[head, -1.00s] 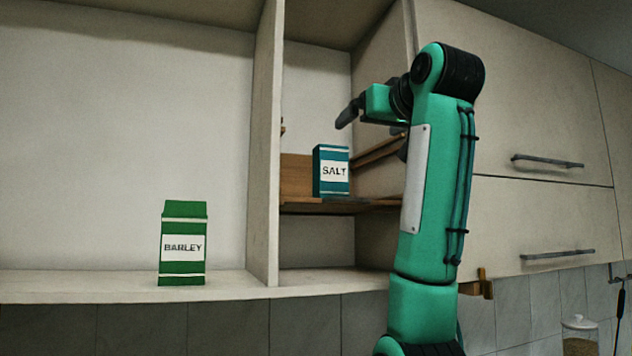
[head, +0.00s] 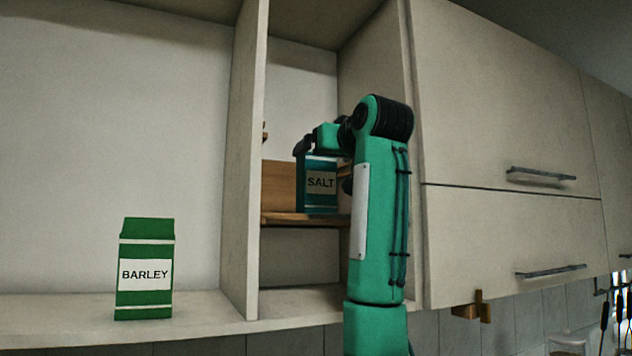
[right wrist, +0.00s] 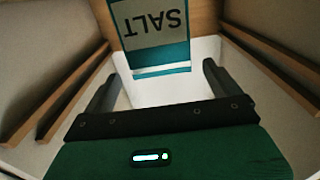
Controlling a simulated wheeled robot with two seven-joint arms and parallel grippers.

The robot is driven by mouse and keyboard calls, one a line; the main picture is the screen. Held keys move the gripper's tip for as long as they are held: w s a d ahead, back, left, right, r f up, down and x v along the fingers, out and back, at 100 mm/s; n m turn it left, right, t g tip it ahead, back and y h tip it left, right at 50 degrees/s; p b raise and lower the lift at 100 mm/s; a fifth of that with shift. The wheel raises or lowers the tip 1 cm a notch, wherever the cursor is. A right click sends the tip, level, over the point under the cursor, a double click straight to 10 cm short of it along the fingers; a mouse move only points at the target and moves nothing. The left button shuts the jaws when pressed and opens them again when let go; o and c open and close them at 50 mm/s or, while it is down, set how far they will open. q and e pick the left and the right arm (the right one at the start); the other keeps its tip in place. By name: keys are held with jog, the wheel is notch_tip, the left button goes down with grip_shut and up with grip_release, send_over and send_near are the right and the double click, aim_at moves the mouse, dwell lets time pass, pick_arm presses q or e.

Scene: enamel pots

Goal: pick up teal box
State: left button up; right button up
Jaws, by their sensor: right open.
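The teal box (head: 319,184), labelled SALT, stands upright on a small wooden shelf inside the narrow cupboard compartment in the head view. In the right wrist view the teal box (right wrist: 157,50) appears upside down, beyond and between the fingers. My right gripper (head: 302,146) is at the top left of the box in the head view, with its arm on the right. In the right wrist view the right gripper (right wrist: 158,82) is open, one finger at each side, with nothing held. I cannot tell whether it touches the box. My left gripper is not in view.
A green BARLEY box (head: 145,270) stands on the lower board of the left compartment. An upright divider (head: 243,170) separates it from the salt compartment. The wooden shelf (head: 290,219) has rails at its sides. Closed cupboard doors (head: 505,110) are at right.

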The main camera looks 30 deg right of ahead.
aim_at(316, 158)
jog(key=w+p, duration=0.2)
jog(key=w, duration=0.2)
jog(key=shift+w+f+p, duration=0.1)
jog(key=shift+w+p, duration=0.1)
jog(key=shift+p, duration=0.1)
jog(key=shift+w+d, duration=0.1)
jog(key=shift+w, duration=0.15)
jog(key=shift+s, duration=0.2)
jog(key=shift+c, duration=0.2)
jog(key=shift+w, duration=0.1)
jog(key=c, duration=1.6)
